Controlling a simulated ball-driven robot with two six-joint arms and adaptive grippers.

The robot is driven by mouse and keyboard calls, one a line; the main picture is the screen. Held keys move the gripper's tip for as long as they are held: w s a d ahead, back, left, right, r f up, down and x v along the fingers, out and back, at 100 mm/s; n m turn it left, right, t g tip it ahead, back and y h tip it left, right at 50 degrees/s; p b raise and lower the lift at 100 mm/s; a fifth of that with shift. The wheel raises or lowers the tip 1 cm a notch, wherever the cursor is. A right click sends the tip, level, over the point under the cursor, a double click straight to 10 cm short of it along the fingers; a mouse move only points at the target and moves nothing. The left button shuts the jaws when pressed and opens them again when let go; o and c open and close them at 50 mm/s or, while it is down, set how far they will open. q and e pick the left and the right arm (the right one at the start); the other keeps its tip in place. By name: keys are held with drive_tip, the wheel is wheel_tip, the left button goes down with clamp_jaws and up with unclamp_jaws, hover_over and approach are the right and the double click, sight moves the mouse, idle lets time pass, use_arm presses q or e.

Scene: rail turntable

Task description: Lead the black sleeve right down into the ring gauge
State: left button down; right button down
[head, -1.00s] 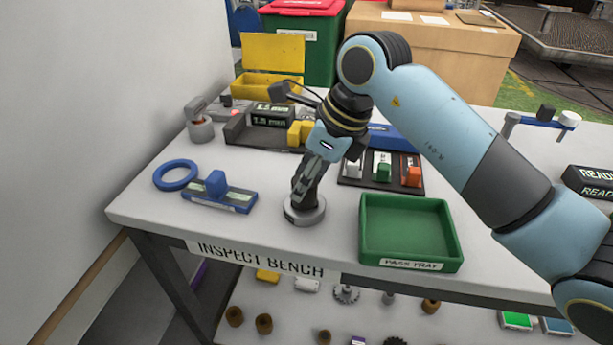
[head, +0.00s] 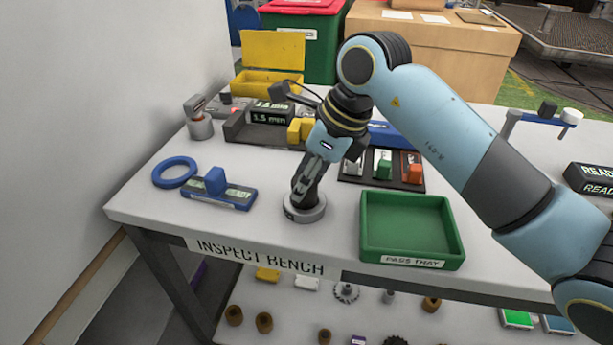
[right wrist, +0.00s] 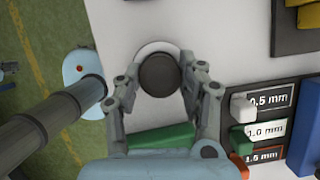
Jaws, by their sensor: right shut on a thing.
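The black sleeve (right wrist: 159,74) is a dark round piece between the fingers of my right gripper (right wrist: 158,90), which is shut on it in the right wrist view. In the head view my right gripper (head: 306,186) points down over the grey ring gauge (head: 304,216) at the bench's front middle. The sleeve's lower end is at the ring's opening; how deep it sits inside cannot be told. In the right wrist view a pale rim of the ring gauge (right wrist: 155,46) shows behind the sleeve, mostly hidden by it. My left gripper is not in view.
The green pass tray (head: 410,257) stands close to the right of the ring gauge. A blue stand (head: 235,196) and a blue ring (head: 175,172) lie to its left. A rack of coloured gauges (head: 384,180) is behind. The bench's front edge is close.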

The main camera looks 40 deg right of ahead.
drive_tip(key=shift+f+b, duration=0.65)
drive_tip(key=shift+f, duration=0.2)
idle(1.1)
drive_tip(key=c, duration=0.7)
unclamp_jaws()
drive_tip(key=v, duration=1.2)
drive_tip(key=shift+a, duration=0.1)
